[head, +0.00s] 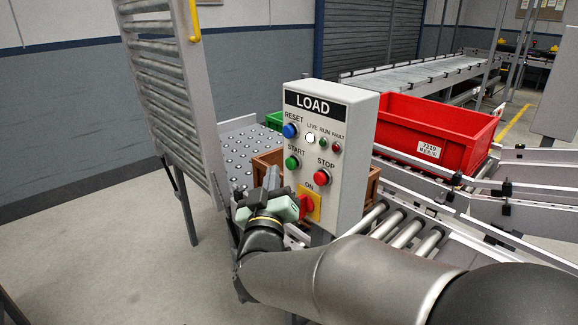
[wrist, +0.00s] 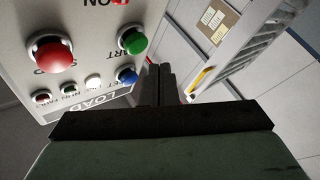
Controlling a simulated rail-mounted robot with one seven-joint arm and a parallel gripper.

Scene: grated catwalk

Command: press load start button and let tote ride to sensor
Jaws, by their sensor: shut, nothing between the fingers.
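The grey LOAD control box (head: 330,150) stands upright in the middle of the head view. Its green START button (head: 292,162) is at the left, below the blue RESET button (head: 290,131). The red STOP button (head: 321,177) is to its right. The START button also shows in the wrist view (wrist: 132,40), where the panel is upside down. My gripper (head: 271,178) is shut and empty, in front of the panel's lower left, just left of and below START; contact cannot be told. A red tote (head: 436,132) with a white label sits on the conveyor behind the box.
A red rotary switch (head: 305,207) on a yellow plate sits below the buttons. A raised roller gate (head: 170,90) stands at the left, beside a ball-transfer table (head: 236,155). A brown crate (head: 372,185) is partly hidden behind the box. Conveyor rollers (head: 408,231) run at the right.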

